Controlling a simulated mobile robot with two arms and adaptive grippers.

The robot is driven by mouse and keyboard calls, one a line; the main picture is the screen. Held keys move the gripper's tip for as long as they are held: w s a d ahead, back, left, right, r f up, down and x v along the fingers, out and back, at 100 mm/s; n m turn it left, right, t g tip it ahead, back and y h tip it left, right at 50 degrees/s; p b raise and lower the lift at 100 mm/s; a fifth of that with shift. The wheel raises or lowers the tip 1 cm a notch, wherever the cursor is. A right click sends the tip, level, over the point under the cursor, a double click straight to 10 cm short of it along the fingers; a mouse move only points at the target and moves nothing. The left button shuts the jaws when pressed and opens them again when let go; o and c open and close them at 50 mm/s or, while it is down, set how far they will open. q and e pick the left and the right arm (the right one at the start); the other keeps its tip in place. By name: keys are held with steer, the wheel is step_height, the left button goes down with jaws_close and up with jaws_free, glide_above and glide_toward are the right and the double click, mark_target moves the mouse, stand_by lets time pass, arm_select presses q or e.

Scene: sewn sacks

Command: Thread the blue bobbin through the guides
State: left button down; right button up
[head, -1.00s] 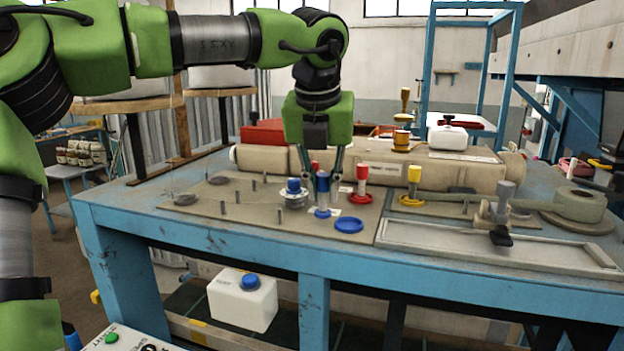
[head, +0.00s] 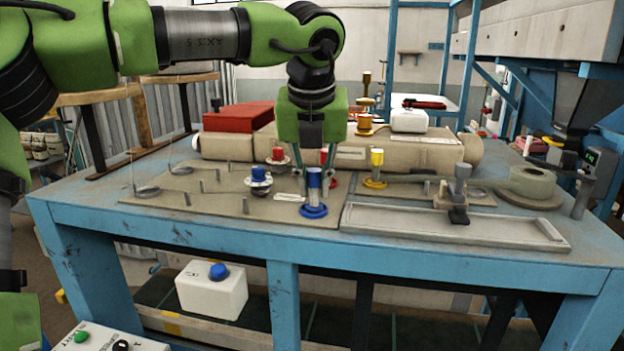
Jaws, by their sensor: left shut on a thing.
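The blue bobbin (head: 314,179) stands upright at the front of the brown board (head: 160,200). My left gripper (head: 315,188) points down from above and is shut on it, with a finger at either side. A blue disc (head: 313,211) lies directly under the bobbin; I cannot tell if they touch. Left of it is a blue-knobbed metal piece (head: 258,181). Several short grey pins (head: 187,199) and two thin wire guides with round bases (head: 146,191) stand farther left. No thread can be made out. My right gripper is not in view.
A yellow bobbin (head: 376,164) stands to the right. A long grey tray (head: 450,228) lies at the table's front right. A beige cylinder (head: 435,153) runs along behind.

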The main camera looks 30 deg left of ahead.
arm_select(q)
steer(key=c, duration=1.8)
jaws_free()
steer(key=shift+c, duration=0.2)
steer(key=v, duration=1.2)
steer(key=shift+f, duration=0.1)
